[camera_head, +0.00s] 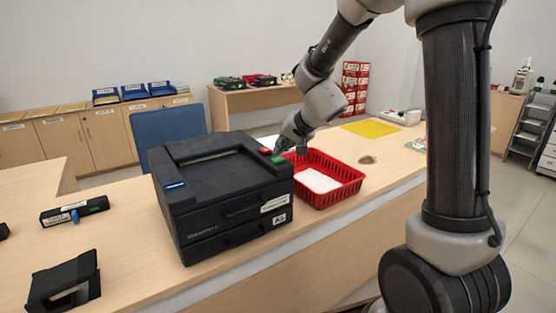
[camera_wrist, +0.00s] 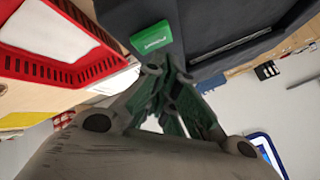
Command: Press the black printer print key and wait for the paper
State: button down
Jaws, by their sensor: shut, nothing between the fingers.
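In the wrist view the green key (camera_wrist: 152,38) shows near my fingertips, on the dark printer body (camera_wrist: 210,25). My gripper (camera_head: 284,148) is shut and empty. It is beside the green key at the printer's right edge. I cannot tell whether the fingertips touch the key. No paper shows on the printer's top.
A red basket (camera_head: 345,188) holding white paper (camera_head: 317,180) stands right of the printer. A stapler-like black device (camera_head: 75,211) and a black holder (camera_head: 64,284) lie at the left. A blue chair (camera_head: 172,138) is behind the counter. A yellow sheet (camera_head: 371,129) lies farther back.

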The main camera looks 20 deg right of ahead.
aim_at(281, 158)
jog(key=shift+r, duration=0.2)
jog(key=shift+r, duration=2.45)
jog(key=s+f, duration=0.1)
jog(key=s+f+g, duration=0.2)
jog(key=s, duration=0.1)
jog(key=shift+a+n, duration=0.2)
jog(key=shift+n, duration=0.2)
jog(key=s+d+r+n+h, duration=0.1)
jog(key=s+d, duration=0.3)
jog(key=s, duration=0.6)
jog(key=s+d+r+n+g+h, duration=0.1)
jog(key=s+d+r, duration=0.2)
jog(key=s, duration=0.7)
jog(key=s+d+r+n+g+h, duration=0.1)
jog(key=s+d+r, duration=0.1)
jog(key=s+d, duration=0.5)
jog(key=s, duration=0.3)
jog(key=shift+s+d+h, duration=0.2)
jog(key=shift+s+h, duration=0.05)
jog(key=shift+h, duration=0.15)
